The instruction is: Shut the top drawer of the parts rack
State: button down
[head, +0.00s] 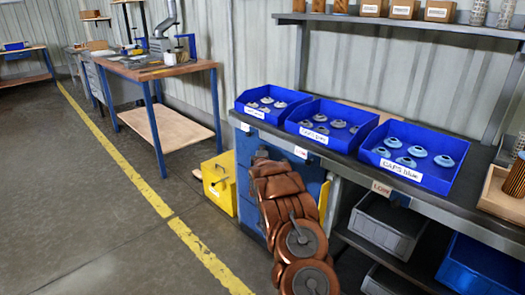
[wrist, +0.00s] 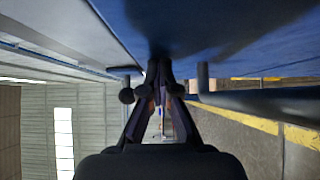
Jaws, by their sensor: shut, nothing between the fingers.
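The parts rack appears to be the blue cabinet (head: 245,150) under the left end of the workbench in the head view. My brown arm stands in front of it and hides much of its front, so how far the top drawer is out cannot be told there. In the wrist view, my gripper (wrist: 159,72) is shut and empty, its fingertips close to a blue surface (wrist: 225,35) filling the upper part, likely a drawer front. A dark bar (wrist: 270,102), perhaps a handle, runs to the right of the fingers. Contact cannot be told. My gripper is hidden in the head view.
A yellow box (head: 219,186) stands on the floor left of the cabinet. Blue bins of caps (head: 440,177) sit along the bench top (head: 470,192). Grey (head: 385,228) and blue crates (head: 480,268) are on the lower shelf at right. Open floor lies at left.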

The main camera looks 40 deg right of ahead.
jog(key=shift+s+d+r, duration=0.1)
jog(key=shift+s+d, duration=0.25)
jog(key=shift+d, duration=0.1)
jog(key=s+a, duration=0.7)
jog(key=a, duration=0.4)
jog(key=shift+a+p, duration=0.3)
jog(key=shift+p, duration=0.1)
